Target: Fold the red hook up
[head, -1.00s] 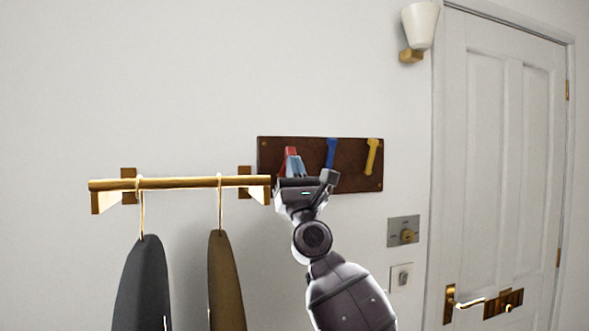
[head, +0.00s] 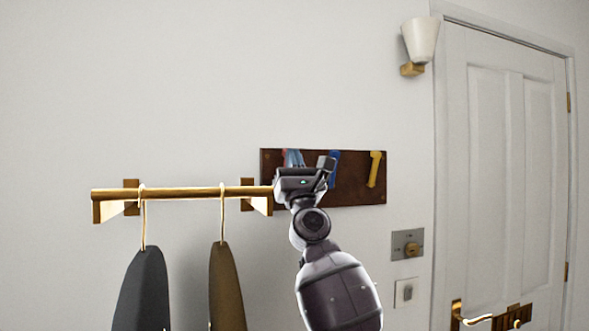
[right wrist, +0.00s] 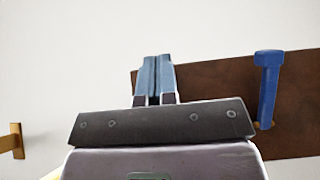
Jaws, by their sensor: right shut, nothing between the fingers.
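A dark wooden board (head: 350,193) on the wall carries the hooks. Of the red hook, only a thin reddish sliver (head: 285,156) shows in the head view, beside my fingers; the rest is hidden, so I cannot tell its angle. My right gripper (head: 295,157) is in front of the board's left part, fingers pointing up near its top edge. In the right wrist view its bluish fingers (right wrist: 155,80) are together with nothing between them, and no red shows there. I cannot tell whether they touch the hook. My left gripper is not in view.
A blue hook (right wrist: 267,85) and a yellow hook (head: 375,168) are on the board, right of my gripper. A brass rail (head: 180,193) with two hanging dark items stands out from the wall at left. A lamp (head: 420,40) and a door (head: 500,180) are at right.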

